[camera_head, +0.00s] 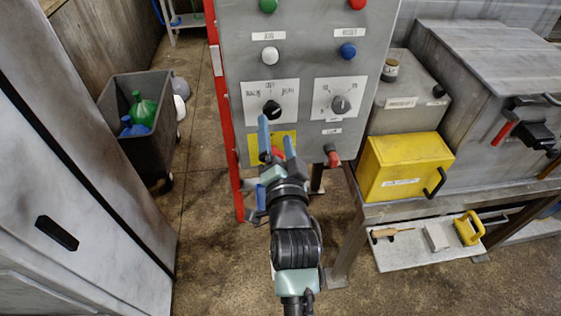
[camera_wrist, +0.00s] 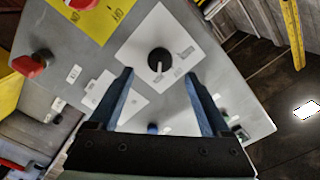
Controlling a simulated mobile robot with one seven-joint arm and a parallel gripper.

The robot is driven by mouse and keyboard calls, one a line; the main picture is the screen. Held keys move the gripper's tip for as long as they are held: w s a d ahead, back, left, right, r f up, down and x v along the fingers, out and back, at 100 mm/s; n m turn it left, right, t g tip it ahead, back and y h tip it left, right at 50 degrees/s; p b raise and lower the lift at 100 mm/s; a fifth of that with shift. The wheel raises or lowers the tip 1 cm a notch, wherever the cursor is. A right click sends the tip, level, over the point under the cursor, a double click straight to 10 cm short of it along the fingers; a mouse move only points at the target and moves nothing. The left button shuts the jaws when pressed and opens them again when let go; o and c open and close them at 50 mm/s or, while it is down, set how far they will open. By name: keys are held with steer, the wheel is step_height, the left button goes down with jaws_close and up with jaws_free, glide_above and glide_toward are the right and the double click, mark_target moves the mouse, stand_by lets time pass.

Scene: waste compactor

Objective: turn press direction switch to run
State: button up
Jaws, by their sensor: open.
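The press direction switch (camera_head: 271,108) is a black round knob on a white square plate, on the left of the grey control panel (camera_head: 305,65). It also shows in the wrist view (camera_wrist: 158,61), with a pale pointer mark directed toward the bottom of that picture. Small labels stand around it, too blurred to read surely. My gripper (camera_head: 276,137) is open and empty, just below the knob in the head view. In the wrist view the fingertips (camera_wrist: 158,73) lie on either side of the knob's lower edge; contact cannot be told.
A red-topped button on a yellow plate (camera_head: 254,141) is partly hidden behind my fingers. A red handle (camera_head: 331,155) juts from the lower right panel. White (camera_head: 270,54) and blue (camera_head: 347,51) buttons are above.

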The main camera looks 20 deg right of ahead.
steer(key=b+v, duration=0.2)
steer(key=v, duration=0.5)
steer(key=shift+s, duration=0.3)
steer(key=shift+a+r, duration=0.15)
